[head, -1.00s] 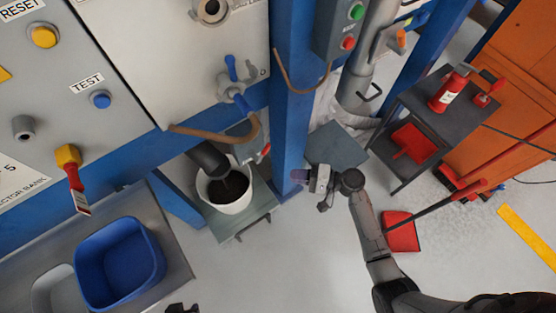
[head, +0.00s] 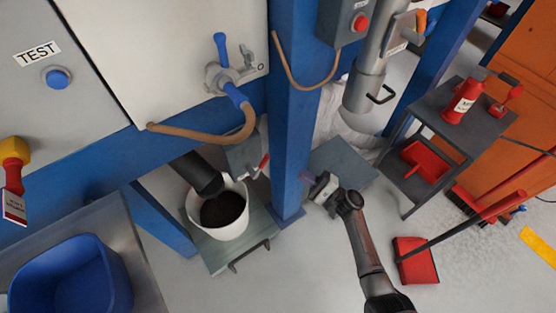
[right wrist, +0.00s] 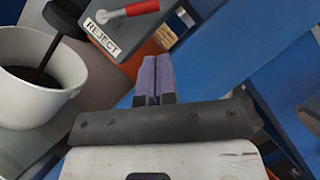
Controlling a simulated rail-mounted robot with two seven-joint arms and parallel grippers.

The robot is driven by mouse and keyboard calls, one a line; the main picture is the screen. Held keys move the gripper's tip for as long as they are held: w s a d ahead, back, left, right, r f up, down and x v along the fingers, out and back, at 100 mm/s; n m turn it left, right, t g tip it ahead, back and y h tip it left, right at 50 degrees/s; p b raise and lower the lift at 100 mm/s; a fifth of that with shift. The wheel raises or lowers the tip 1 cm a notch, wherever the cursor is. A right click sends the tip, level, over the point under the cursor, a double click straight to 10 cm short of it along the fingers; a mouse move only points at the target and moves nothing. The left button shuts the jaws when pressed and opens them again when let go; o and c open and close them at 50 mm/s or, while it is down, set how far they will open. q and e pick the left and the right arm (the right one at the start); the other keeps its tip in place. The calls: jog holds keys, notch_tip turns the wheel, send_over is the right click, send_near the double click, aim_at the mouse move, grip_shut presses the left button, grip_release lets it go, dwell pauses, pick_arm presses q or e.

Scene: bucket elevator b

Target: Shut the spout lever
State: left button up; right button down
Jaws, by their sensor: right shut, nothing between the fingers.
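A lever with a red handle (head: 263,165) sits on a grey box beside the black spout (head: 196,173). In the right wrist view the red lever (right wrist: 135,10) lies above a REJECT label (right wrist: 103,38). The spout (right wrist: 66,14) hangs over a white bucket (right wrist: 38,95), with a dark stream falling into it. The bucket (head: 235,225) holds dark material. My right gripper (head: 308,179) is beside the blue post, to the right of the lever and apart from it. Its purple fingers (right wrist: 155,75) are shut and empty, below the lever in the wrist view. My left gripper is not in view.
The blue post (head: 292,120) stands between the bucket and my right arm. A brown hose (head: 205,136) hangs above the spout. A dark cart (head: 450,130) with red items and a red dustpan (head: 415,260) are at right. A blue bin (head: 70,275) is at lower left.

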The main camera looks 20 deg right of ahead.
jog(key=b+x, duration=0.2)
jog(key=x, duration=0.8)
dwell(0.3)
jog(key=shift+a, duration=0.15)
